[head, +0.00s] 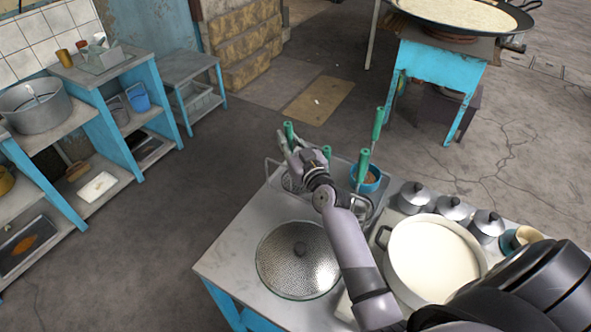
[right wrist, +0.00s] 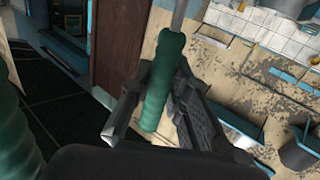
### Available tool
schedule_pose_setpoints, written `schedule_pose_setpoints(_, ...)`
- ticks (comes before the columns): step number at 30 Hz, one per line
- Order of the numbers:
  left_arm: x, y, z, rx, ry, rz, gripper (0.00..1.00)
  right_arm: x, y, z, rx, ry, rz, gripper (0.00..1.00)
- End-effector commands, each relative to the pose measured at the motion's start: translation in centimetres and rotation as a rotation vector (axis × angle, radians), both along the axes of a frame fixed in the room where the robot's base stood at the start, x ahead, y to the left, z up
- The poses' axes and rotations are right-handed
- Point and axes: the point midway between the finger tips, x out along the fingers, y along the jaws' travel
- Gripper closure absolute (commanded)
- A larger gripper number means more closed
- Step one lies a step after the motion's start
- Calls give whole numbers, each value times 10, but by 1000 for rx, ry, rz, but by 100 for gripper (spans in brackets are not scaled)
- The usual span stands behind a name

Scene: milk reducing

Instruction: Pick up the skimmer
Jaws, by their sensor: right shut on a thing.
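Several green-handled utensils stand in a metal rack at the back of the worktop, and which one is the skimmer cannot be told from the handles alone. My right gripper (head: 289,145) is shut on one green handle (head: 288,129) at the rack's left end. In the right wrist view the same green handle (right wrist: 160,85) lies between the two fingers, with a grey metal shaft (right wrist: 180,16) running out of its upper end. The working end of this utensil is hidden. Other green handles stand to the right, one tall (head: 378,124) and one shorter (head: 363,164). My left gripper is not in view.
Small lidded pots (head: 451,208) and a blue cup (head: 368,184) stand close by. The worktop's left front corner (head: 222,264) is clear.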

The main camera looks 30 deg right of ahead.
Motion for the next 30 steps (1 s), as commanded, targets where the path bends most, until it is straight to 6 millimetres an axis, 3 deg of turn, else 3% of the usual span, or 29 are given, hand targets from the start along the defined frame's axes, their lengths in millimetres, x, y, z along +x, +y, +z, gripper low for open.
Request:
schedule_pose_setpoints(8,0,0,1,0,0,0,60,0,0,3,0,-3,0,100)
schedule_pose_setpoints(14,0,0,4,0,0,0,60,1,0,21,1,-7,0,100)
schedule_pose_setpoints(19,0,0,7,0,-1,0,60,1,0,51,-1,-9,-1,100)
schedule_pose_setpoints(30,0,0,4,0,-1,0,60,0,0,135,-2,-10,-1,100)
